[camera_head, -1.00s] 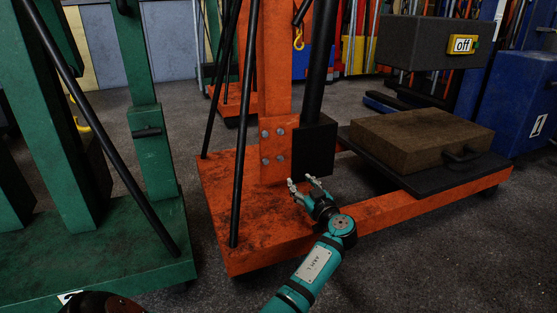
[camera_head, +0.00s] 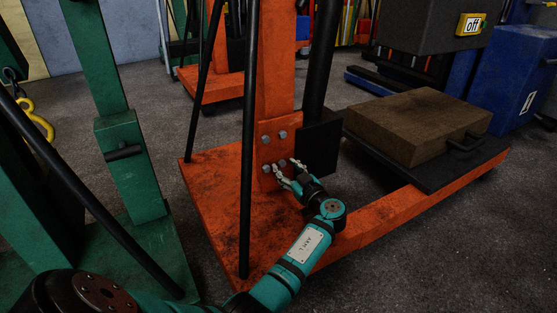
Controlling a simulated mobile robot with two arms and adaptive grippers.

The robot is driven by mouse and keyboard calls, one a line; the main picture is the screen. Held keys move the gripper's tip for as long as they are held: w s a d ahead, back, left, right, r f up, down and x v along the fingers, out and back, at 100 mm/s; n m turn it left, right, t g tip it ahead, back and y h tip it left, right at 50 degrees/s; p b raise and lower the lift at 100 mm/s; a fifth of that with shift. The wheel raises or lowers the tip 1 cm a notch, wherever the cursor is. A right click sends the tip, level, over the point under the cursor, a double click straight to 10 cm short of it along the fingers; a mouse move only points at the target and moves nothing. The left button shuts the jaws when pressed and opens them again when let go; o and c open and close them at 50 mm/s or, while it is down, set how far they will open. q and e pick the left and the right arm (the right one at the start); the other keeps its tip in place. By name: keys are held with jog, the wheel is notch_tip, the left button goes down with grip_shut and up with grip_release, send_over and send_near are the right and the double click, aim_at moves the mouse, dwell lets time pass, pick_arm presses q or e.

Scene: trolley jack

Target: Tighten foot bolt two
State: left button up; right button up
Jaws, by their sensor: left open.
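The orange jack's upright (camera_head: 278,90) stands on its orange base plate (camera_head: 215,195). Several grey bolts sit on the plate at the upright's foot: an upper left bolt (camera_head: 265,139), an upper right bolt (camera_head: 283,134) and a lower left bolt (camera_head: 266,169) show. The lower right one is largely covered by my gripper. I cannot tell which is bolt two. My left gripper (camera_head: 287,167) is open, its two fingertips in front of the lower bolts. Whether it touches them is not clear. My right gripper is out of view.
A black post with a block (camera_head: 318,145) stands close right of the bolts. A thin black strut (camera_head: 248,150) rises left of them. A green jack (camera_head: 125,165) stands left.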

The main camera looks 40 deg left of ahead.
pick_arm(q)
jog(key=shift+a, duration=0.15)
grip_shut()
